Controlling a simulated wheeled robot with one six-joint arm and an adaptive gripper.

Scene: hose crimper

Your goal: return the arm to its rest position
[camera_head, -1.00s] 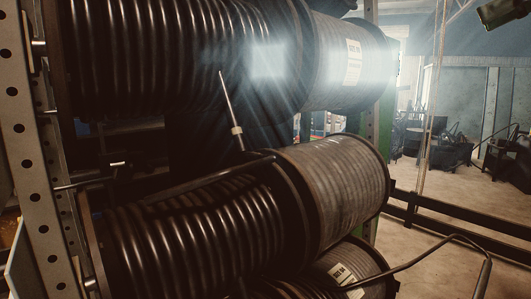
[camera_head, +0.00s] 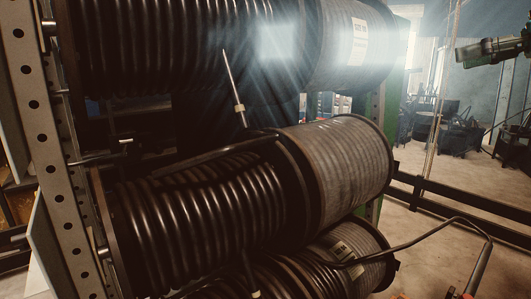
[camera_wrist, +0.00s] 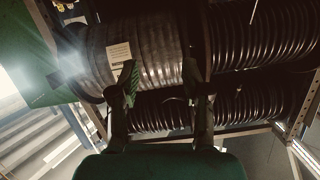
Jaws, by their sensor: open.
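In the wrist view my gripper (camera_wrist: 160,78) is open, its two dark fingers apart with nothing between them. Beyond the fingers are the hose reels, which look to be at some distance. In the head view a green and dark arm end (camera_head: 490,50), apparently mine, shows at the upper right edge, pointing left in front of the hazy background. It is clear of the reels. The rest of the arm is out of view, so its full pose cannot be told.
Large reels of black hose, an upper reel (camera_head: 190,45) and a middle reel (camera_head: 195,215), hang in a perforated metal rack (camera_head: 45,130). A loose hose end (camera_head: 234,85) sticks up between them. A thin hose (camera_head: 440,232) arches at lower right. Open floor (camera_head: 425,260) lies right.

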